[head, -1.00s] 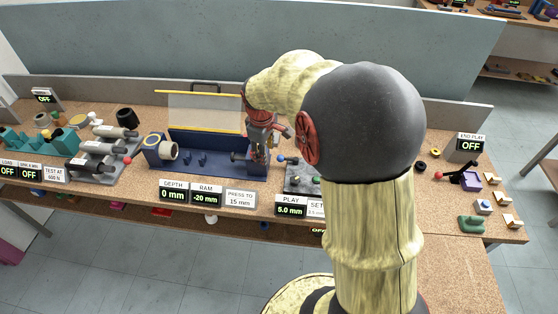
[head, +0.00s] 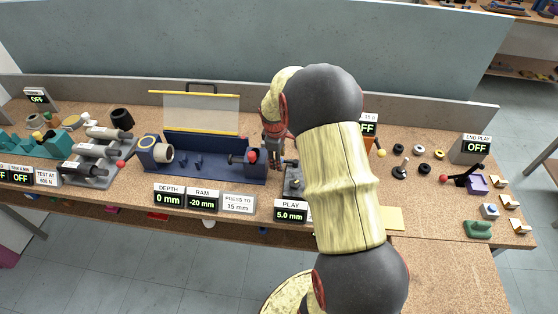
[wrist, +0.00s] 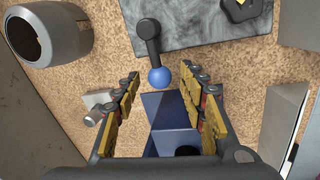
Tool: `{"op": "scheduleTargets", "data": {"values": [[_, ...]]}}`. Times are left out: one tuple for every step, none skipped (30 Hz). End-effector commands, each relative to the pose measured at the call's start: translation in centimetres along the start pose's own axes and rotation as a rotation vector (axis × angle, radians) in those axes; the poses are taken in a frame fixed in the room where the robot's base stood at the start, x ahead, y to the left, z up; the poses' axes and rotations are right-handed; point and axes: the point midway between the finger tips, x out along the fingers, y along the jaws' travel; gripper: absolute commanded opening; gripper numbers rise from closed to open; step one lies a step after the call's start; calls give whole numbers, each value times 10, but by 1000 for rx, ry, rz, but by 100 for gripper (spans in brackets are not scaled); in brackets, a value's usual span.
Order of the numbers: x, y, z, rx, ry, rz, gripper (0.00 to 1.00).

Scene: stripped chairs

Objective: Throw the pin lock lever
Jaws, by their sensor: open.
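In the wrist view a short black lever with a blue ball knob (wrist: 160,78) sticks out from a dark grey plate (wrist: 200,30). I take it for the pin lock lever, though no label on it shows. My gripper (wrist: 162,92) is open and empty, with its yellow-padded fingers to the left and right of the knob's line. I cannot tell the height gap to the knob. In the head view my gripper (head: 273,160) hangs beside the dark plate (head: 292,182) behind the PLAY display (head: 290,213), which reads 5.0 mm. My arm hides most of that plate.
A blue press fixture (head: 215,172) with a raised clear guard (head: 200,113) stands to the left of my gripper. Washers (head: 398,149) and small parts lie right of my arm. A grey cylinder (wrist: 57,35) is at the wrist view's upper left.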

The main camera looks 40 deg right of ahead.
Motion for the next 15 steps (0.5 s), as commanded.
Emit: {"op": "scheduleTargets", "data": {"values": [[3,0,0,0,0,0,42],[3,0,0,0,0,1,42],[3,0,0,0,0,1,42],[3,1,0,0,1,1,42],[3,1,0,0,1,1,42],[3,1,0,0,1,1,42],[3,1,0,0,1,1,42],[2,1,0,0,1,1,42],[2,0,0,0,1,1,39],[2,0,0,0,1,1,38],[2,0,0,0,0,1,36],[2,0,0,0,1,1,34],[2,0,0,0,0,1,32],[2,0,0,0,0,1,30],[2,0,0,0,1,1,28]]}}
